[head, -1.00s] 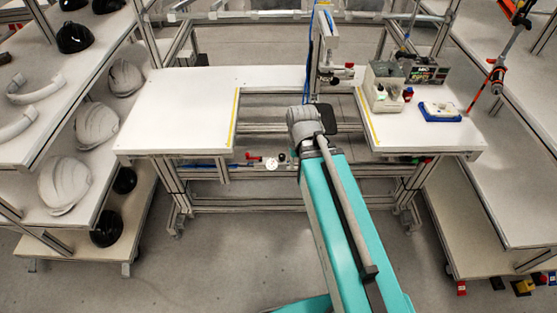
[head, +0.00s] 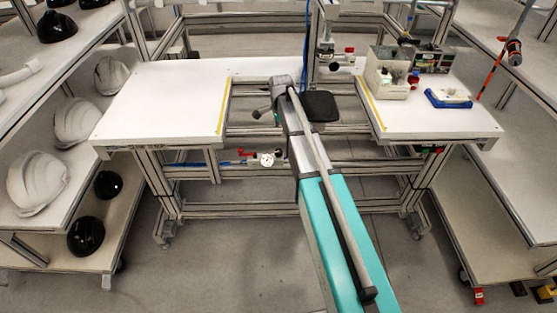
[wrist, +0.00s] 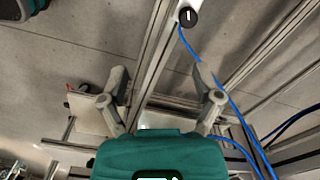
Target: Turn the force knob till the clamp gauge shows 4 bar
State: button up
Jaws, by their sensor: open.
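A round black knob with a white mark (wrist: 188,16) shows at the top of the wrist view, on a frame rail, with a blue hose beside it. I take it for the force knob. My gripper (wrist: 160,75) is open and empty, and the knob lies ahead of its fingertips, apart from them and a little to the right. In the head view a small round white gauge (head: 267,159) sits on the bench's lower front rail. Its needle and reading are too small to tell. My gripper is mostly hidden behind my arm there.
A red-handled fitting (head: 245,154) is left of the gauge. The white bench (head: 165,105) has a central gap with frame rails. Shelves with helmet shells (head: 38,182) flank the left.

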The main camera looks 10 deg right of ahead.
aim_at(279, 151)
jog(key=w+f+m+b, duration=0.2)
jog(key=w+f+m, duration=0.1)
jog(key=w, duration=0.2)
jog(key=shift+d, duration=0.15)
jog(key=shift+w+f, duration=0.1)
jog(key=shift+f, duration=0.2)
notch_tip(279, 151, down, 13)
jog(key=b, duration=1.3)
jog(key=shift+f+b, duration=0.15)
jog(key=shift+b, duration=0.2)
grip_shut()
dwell(0.3)
